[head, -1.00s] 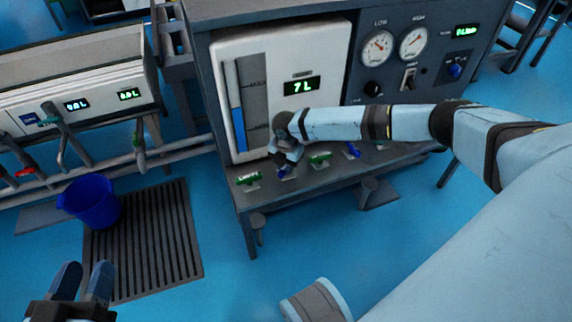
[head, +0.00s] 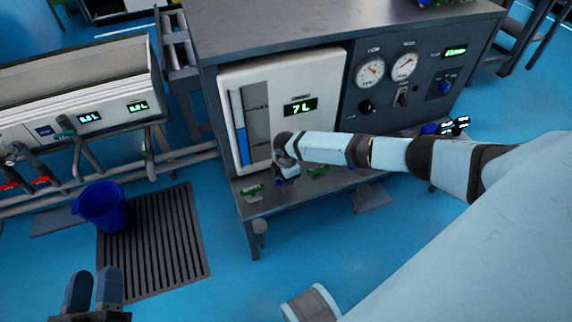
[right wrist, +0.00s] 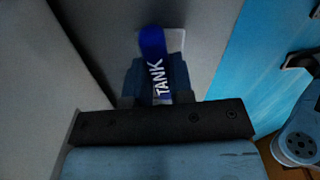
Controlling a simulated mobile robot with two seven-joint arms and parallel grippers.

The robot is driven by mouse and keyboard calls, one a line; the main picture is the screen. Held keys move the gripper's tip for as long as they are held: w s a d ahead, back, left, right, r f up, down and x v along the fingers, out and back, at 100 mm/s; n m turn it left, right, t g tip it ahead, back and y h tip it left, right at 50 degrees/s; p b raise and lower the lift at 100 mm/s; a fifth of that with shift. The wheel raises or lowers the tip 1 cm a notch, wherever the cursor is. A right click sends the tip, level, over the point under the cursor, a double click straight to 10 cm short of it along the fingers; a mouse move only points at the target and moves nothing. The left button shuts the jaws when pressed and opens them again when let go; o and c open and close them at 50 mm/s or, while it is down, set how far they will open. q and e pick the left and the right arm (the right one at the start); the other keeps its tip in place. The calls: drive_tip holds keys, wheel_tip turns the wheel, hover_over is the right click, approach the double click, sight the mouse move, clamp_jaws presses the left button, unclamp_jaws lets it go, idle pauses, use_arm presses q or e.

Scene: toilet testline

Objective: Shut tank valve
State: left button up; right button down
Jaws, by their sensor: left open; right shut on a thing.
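The blue tank valve handle (right wrist: 152,65), lettered TANK, stands between the fingers of my right gripper (right wrist: 157,80) in the right wrist view. The gripper is shut on it. In the head view my right gripper (head: 287,172) is at the shelf below the white tank panel (head: 310,75), and the handle is hidden there. The panel's display (head: 300,107) reads 7 L, beside a level gauge (head: 238,125) with a blue column. My left gripper (head: 94,287) is open and empty at the lower left, away from the valve.
Green-handled valves (head: 251,190) sit on the same shelf (head: 265,207). A blue bucket (head: 103,207) stands by a floor grate (head: 155,245). A sink unit (head: 75,85) with taps is at the left. Open blue floor lies in front.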

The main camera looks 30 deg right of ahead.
use_arm(q)
drive_tip(key=shift+g+y, duration=0.8)
drive_tip(key=shift+a+f+p, duration=0.2)
drive_tip(key=shift+f+p, duration=0.05)
drive_tip(key=shift+f, duration=0.4)
drive_tip(key=shift+a+f+p, duration=0.25)
drive_tip(key=shift+f, duration=0.35)
drive_tip(key=shift+a+f+p, duration=0.2)
drive_tip(key=shift+f+p, duration=0.05)
drive_tip(key=shift+f, duration=0.4)
use_arm(e)
drive_tip(key=shift+m, duration=0.9)
drive_tip(key=c, duration=1)
unclamp_jaws()
drive_tip(key=shift+r, duration=0.3)
use_arm(q)
drive_tip(key=s+a+f+g+y+p, duration=0.2)
drive_tip(key=a+f+g+p, duration=0.1)
drive_tip(key=f, duration=0.4)
drive_tip(key=shift+s+a+g+y+p, duration=0.25)
drive_tip(key=shift+g+p, duration=0.25)
drive_tip(key=shift+p, duration=0.35)
use_arm(e)
wheel_tip(320, 180, up, 13)
